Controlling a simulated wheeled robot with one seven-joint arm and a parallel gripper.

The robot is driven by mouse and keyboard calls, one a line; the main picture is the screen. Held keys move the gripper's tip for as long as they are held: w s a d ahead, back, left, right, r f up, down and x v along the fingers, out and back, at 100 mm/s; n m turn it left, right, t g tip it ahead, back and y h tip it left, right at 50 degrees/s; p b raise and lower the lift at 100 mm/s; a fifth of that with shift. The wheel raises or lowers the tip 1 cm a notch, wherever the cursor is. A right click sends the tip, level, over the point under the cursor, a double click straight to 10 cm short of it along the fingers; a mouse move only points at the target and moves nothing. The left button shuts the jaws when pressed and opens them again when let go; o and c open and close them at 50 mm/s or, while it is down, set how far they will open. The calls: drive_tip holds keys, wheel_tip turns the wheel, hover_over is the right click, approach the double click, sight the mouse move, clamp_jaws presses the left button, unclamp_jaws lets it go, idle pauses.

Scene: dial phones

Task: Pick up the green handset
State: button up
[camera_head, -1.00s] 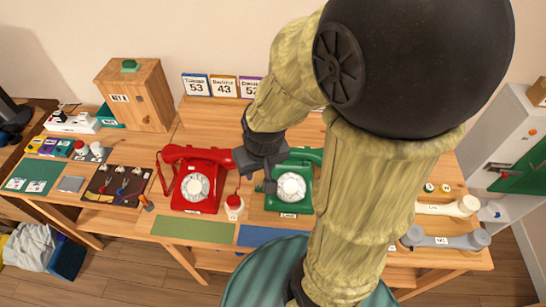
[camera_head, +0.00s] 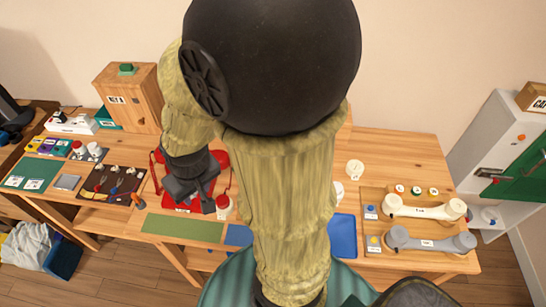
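The green handset and its green phone do not show; my arm covers that part of the table in the middle. My gripper (camera_head: 195,197) is over the front of the red phone (camera_head: 222,158) and hides most of it, including its dial. Its two dark fingers look spread apart, with nothing green seen between them. Whether it touches the red phone I cannot tell.
A cream handset (camera_head: 424,208) and a grey handset (camera_head: 430,241) lie on a wooden tray at the right. A red-and-white object (camera_head: 223,206) stands right of my gripper. A green mat (camera_head: 182,228) and blue mat (camera_head: 343,236) lie in front. A wooden box (camera_head: 128,95) stands at back left.

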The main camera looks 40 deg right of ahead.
drive_tip(key=o, duration=0.3)
drive_tip(key=shift+o, duration=0.5)
drive_tip(key=shift+w+d, duration=0.15)
drive_tip(key=shift+w, duration=0.05)
drive_tip(key=w+d+m+g+h+b, duration=0.1)
drive_tip(key=w+d+m+g, duration=0.2)
drive_tip(key=d+m, duration=1.1)
drive_tip(key=w+d+m+g+h+b, duration=0.1)
drive_tip(key=w+d+m, duration=0.4)
drive_tip(key=d+m, duration=0.9)
drive_tip(key=shift+w+g+h+b, duration=0.25)
drive_tip(key=shift+g+h+b, duration=0.25)
drive_tip(key=shift+g, duration=0.6)
drive_tip(key=shift+d, duration=0.1)
